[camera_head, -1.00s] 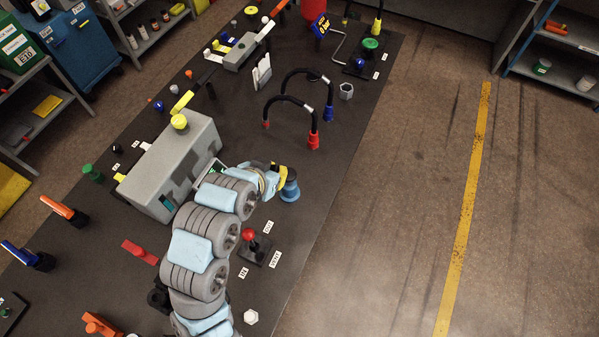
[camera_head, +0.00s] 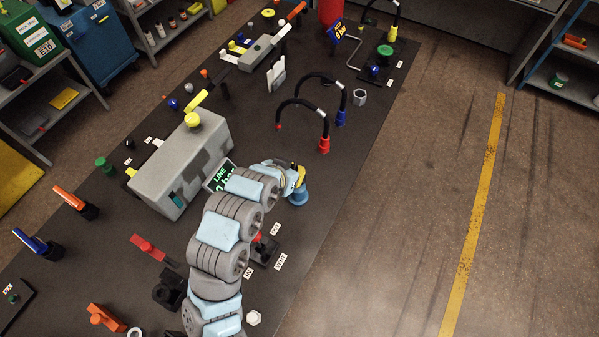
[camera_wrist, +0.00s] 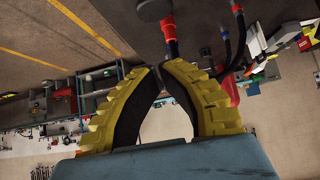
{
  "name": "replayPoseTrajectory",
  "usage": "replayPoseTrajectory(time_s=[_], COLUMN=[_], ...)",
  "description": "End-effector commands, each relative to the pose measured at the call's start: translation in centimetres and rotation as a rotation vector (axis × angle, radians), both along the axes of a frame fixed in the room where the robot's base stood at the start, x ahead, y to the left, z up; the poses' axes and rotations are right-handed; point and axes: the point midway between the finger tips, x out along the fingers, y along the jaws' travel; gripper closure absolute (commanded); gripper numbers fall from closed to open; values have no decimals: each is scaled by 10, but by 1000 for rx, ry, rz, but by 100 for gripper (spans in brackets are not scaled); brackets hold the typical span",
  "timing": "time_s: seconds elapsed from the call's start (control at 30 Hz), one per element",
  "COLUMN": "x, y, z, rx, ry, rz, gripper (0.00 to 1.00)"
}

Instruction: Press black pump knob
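I cannot tell for certain which part is the black pump knob. A black block-shaped part (camera_head: 168,290) stands left of my arm, partly beside it. A small black knob (camera_head: 129,143) stands left of the grey box.
A grey box (camera_head: 180,165) with a yellow knob and a green display (camera_head: 222,174) stands left of my arm. A red knob (camera_head: 257,239) is partly hidden by my arm. Arched black hoses (camera_head: 305,103) rise beyond my gripper. Floor to the right is clear.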

Motion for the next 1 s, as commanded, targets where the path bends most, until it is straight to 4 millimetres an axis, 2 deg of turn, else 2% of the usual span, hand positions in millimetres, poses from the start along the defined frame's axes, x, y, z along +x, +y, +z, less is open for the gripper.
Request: replayPoseTrajectory(time_s=[0.43, 0.6, 0.7, 1.0], x=[30, 27, 28, 29], y=[-17, -16, -16, -16], z=[-36, -60, -68, -74], rx=[-1, 2, 0, 0], ry=[5, 7, 4, 1], rz=[-1, -1, 1, 1], gripper=[100, 100, 100, 100])
